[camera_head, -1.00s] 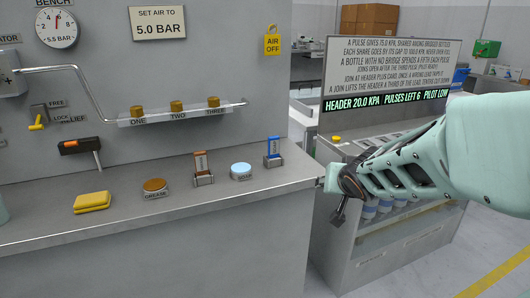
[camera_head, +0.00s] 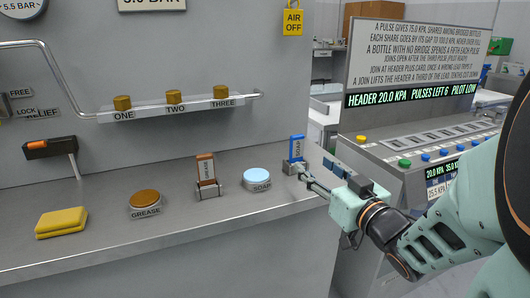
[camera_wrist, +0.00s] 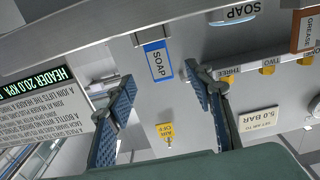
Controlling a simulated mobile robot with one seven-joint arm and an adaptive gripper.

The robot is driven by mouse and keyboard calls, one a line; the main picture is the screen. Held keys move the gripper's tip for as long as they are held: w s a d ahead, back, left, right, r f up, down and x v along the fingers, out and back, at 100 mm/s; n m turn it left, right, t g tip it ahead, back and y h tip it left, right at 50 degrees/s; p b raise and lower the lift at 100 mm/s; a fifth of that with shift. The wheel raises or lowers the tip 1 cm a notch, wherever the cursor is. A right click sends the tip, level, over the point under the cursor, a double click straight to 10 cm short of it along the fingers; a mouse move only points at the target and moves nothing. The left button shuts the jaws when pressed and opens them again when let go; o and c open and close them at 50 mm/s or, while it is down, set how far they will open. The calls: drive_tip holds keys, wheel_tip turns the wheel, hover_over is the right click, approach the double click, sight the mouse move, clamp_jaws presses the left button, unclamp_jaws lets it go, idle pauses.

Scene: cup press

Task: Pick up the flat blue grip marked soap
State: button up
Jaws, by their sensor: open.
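The flat blue grip marked SOAP (camera_head: 297,147) stands upright in a small metal holder near the right end of the grey counter. My gripper (camera_head: 306,179) is open and empty, with its fingers pointing at the grip from the front right. In the wrist view the blue grip (camera_wrist: 157,62) lies in line with the gap between the two open blue-padded fingers (camera_wrist: 161,82), around or just beyond the fingertips. I cannot tell whether a fingertip touches the holder.
A button panel (camera_head: 425,150) stands at right. The counter's front strip is clear.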

sight(298, 150)
drive_tip(key=shift+w+a+r+p, duration=0.15)
drive_tip(key=shift+w+r+p, duration=0.25)
drive_tip(key=shift+p, duration=0.6)
drive_tip(key=p+x, duration=0.1)
drive_tip(key=p, duration=0.1)
drive_tip(key=shift+w+f+p, duration=0.15)
drive_tip(key=shift+w+p, duration=0.1)
drive_tip(key=shift+p, duration=0.05)
drive_tip(key=shift+f+b+x, duration=0.25)
drive_tip(key=shift+b+x, duration=0.2)
drive_tip(key=shift+x, duration=0.7)
drive_tip(key=shift+b+x, duration=0.6)
drive_tip(key=shift+x, duration=2.35)
drive_tip(key=shift+r, duration=0.1)
drive_tip(key=shift+c, duration=0.7)
drive_tip(key=c, duration=1)
drive_tip(key=shift+c, duration=0.3)
drive_tip(key=shift+r, duration=0.1)
